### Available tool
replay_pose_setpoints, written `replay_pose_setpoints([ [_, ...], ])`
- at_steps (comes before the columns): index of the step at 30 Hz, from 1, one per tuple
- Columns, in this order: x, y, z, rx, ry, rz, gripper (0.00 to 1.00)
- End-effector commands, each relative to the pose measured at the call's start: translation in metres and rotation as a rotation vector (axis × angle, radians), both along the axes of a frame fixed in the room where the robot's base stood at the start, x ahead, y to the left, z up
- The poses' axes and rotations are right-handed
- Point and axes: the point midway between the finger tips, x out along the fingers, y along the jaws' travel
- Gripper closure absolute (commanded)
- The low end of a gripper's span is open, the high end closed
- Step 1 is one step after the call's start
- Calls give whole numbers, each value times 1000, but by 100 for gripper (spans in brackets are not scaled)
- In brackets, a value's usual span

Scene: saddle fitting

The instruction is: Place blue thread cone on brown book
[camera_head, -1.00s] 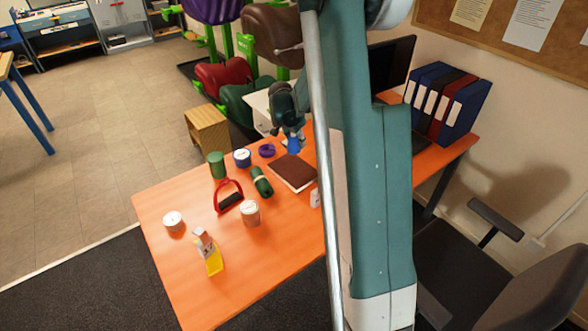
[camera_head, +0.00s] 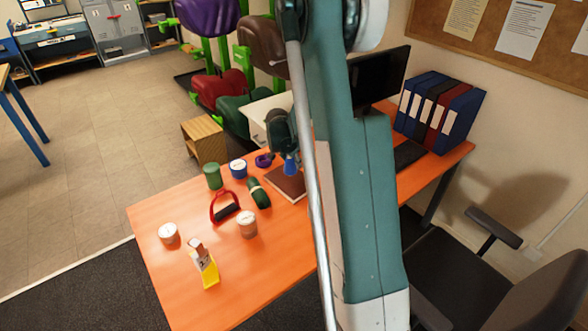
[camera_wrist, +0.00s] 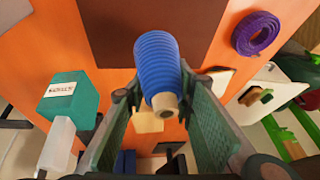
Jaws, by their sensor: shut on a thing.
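The blue thread cone (camera_wrist: 158,62) is between the two fingers of my gripper (camera_wrist: 160,112) in the wrist view, its pale core end toward the camera. My gripper is shut on it. In the head view the blue cone (camera_head: 290,165) hangs below my gripper (camera_head: 284,150), over the back part of the brown book (camera_head: 287,186). The brown book also shows in the wrist view (camera_wrist: 112,30) as a dark cover at the top, left of and behind the cone. I cannot tell whether the cone touches the cover.
A purple strap roll (camera_head: 264,160), a blue-and-white tin (camera_head: 238,168), a green can (camera_head: 213,176) and a dark green roll (camera_head: 258,193) stand left of the book. My arm hides the table's middle.

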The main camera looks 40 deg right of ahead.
Motion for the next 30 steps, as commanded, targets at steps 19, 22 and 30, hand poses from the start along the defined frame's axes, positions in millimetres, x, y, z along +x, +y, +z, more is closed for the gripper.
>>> replay_pose_setpoints([
  [19, 0, 0, -37, 0, 0, 0, 98],
  [22, 0, 0, -37, 0, 0, 0, 98],
  [30, 0, 0, -39, 0, 0, 0, 62],
])
